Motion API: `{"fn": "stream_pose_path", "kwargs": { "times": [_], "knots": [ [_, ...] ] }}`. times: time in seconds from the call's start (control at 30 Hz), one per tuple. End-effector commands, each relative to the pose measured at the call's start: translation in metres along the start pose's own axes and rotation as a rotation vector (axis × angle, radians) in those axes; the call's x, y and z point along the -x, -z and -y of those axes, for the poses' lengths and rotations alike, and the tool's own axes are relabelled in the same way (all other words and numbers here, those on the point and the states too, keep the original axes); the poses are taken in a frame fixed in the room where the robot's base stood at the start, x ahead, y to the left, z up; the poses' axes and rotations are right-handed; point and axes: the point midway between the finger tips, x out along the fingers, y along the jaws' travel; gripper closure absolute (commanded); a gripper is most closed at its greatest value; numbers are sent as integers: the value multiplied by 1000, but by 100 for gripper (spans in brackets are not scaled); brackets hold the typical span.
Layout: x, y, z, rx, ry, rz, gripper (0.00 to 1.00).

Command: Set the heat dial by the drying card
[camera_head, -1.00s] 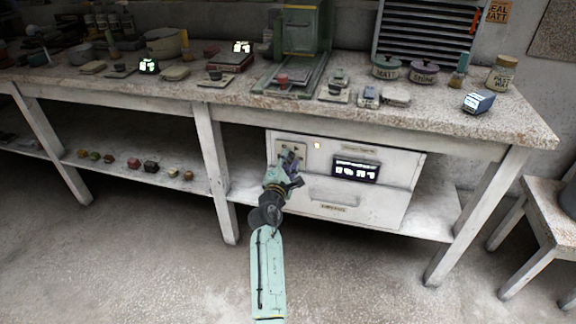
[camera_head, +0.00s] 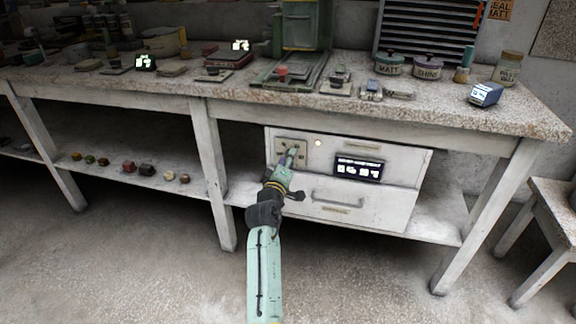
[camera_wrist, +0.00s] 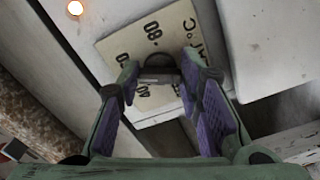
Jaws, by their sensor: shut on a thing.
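The heat dial is a dark knob (camera_wrist: 158,62) on a beige plate (camera_wrist: 115,48) marked °C with printed numbers, 80 and 40 among them. In the head view the plate (camera_head: 281,144) is at the upper left of a white cabinet under the bench. My gripper (camera_wrist: 162,78) is shut on the knob, one purple-padded finger on each side; it also shows in the head view (camera_head: 291,157). The fingers partly hide the knob, and I cannot tell which number it points to. I cannot make out a drying card for certain.
A lit lamp (camera_head: 318,143) sits right of the plate. A black panel with white symbols (camera_head: 359,168), too small to read, is on the cabinet (camera_head: 400,160). A drawer handle (camera_head: 338,199) is below. The bench's leg (camera_head: 212,175) stands close to my arm's left.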

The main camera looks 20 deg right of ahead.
Motion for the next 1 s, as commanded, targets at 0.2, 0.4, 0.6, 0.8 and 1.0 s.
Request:
{"fn": "stream_pose_path", "kwargs": {
  "times": [0.2,0.4,0.6,0.8,1.0],
  "knots": [
    [0,-1,2,-111,1,1,95],
    [0,0,2,-163,1,1,95],
    [0,0,1,-179,1,1,95],
    [0,0,1,-179,1,1,95],
    [0,0,1,-178,1,1,61]
  ]
}}
